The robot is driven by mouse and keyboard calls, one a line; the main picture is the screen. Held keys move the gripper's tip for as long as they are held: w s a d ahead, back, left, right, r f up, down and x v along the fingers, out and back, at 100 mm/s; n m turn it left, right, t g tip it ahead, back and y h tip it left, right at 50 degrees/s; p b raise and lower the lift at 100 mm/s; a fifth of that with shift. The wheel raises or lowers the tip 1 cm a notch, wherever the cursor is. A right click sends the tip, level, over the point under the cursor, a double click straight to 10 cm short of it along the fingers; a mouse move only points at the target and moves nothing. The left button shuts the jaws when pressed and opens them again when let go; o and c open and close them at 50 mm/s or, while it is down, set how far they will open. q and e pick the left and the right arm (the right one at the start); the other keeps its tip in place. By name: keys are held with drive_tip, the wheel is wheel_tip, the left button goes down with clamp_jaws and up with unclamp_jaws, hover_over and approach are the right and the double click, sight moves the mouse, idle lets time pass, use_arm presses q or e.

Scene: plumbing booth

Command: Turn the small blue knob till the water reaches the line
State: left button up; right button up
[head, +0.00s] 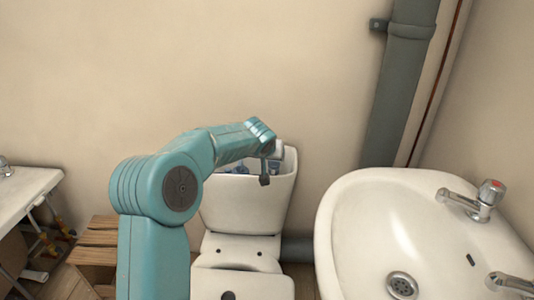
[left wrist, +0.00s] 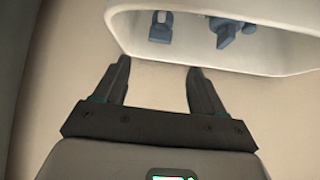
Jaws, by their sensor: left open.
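The white open-topped toilet cistern (head: 243,212) stands against the wall in the head view, with blue parts (head: 243,168) inside, partly hidden by my arm. In the left wrist view the cistern (left wrist: 125,32) is at the top, upper right of the frame. Two blue fittings show inside it: a squarish one (left wrist: 160,28) and a larger one with a projecting piece (left wrist: 231,29). I cannot tell which is the small knob. No water or line is visible. My left gripper (left wrist: 158,66) is open and empty, its fingers pointing towards the cistern. In the head view the gripper (head: 267,172) is over the cistern's right part.
A white washbasin (head: 350,225) with taps (head: 485,200) stands at the right. A grey pipe (head: 392,100) runs down the wall. The toilet seat (head: 240,285) is below the cistern. A wooden crate (head: 95,245) and another white basin (head: 25,190) are at the left.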

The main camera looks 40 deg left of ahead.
use_arm(q)
drive_tip(key=v, duration=0.4)
drive_tip(key=shift+s+d+r, duration=0.15)
drive_tip(key=shift+s+r, duration=0.05)
drive_tip(key=shift+r, duration=0.1)
